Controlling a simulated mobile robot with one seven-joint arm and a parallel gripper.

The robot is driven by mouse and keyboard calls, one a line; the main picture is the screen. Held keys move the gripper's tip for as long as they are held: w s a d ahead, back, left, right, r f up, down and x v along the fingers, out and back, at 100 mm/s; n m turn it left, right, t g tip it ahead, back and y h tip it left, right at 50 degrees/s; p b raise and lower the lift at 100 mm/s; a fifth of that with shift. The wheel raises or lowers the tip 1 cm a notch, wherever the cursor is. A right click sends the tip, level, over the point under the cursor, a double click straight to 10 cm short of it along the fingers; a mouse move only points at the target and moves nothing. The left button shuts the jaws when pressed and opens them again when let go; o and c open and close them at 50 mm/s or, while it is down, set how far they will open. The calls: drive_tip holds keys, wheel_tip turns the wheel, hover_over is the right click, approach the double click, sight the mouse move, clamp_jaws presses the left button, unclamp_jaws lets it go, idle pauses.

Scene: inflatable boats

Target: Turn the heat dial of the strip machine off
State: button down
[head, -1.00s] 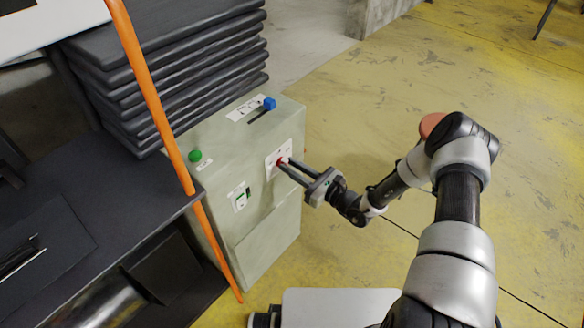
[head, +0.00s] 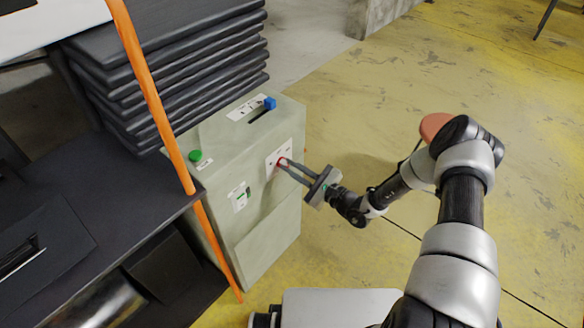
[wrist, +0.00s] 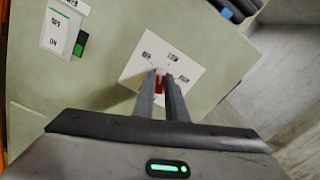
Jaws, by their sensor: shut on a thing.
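The strip machine (head: 262,215) is a pale green-grey box standing on the floor. Its heat dial (head: 282,162) is a red knob on a white plate on the side facing my arm. In the wrist view the red dial (wrist: 159,82) shows between my fingertips, partly hidden by them, with several small marks around it on the plate (wrist: 180,58). My gripper (head: 286,166) is shut on the dial, with its fingers reaching in from the right. Which mark the dial points to cannot be told clearly.
A green-and-white OFF/ON switch (wrist: 81,42) sits beside the dial plate. A blue slider knob (head: 269,103) and a green button (head: 195,156) are on the machine's top. Stacked dark sheets (head: 170,70) and an orange post (head: 150,95) stand left.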

drive_tip(key=shift+s+f+n, duration=0.1)
drive_tip(key=shift+f+n, duration=0.05)
drive_tip(key=shift+n, duration=3.35)
drive_tip(key=c, duration=1.8)
unclamp_jaws()
drive_tip(key=p+v, duration=0.1)
drive_tip(key=v, duration=1.6)
drive_tip(key=shift+s, duration=0.2)
drive_tip(key=shift+d, duration=0.1)
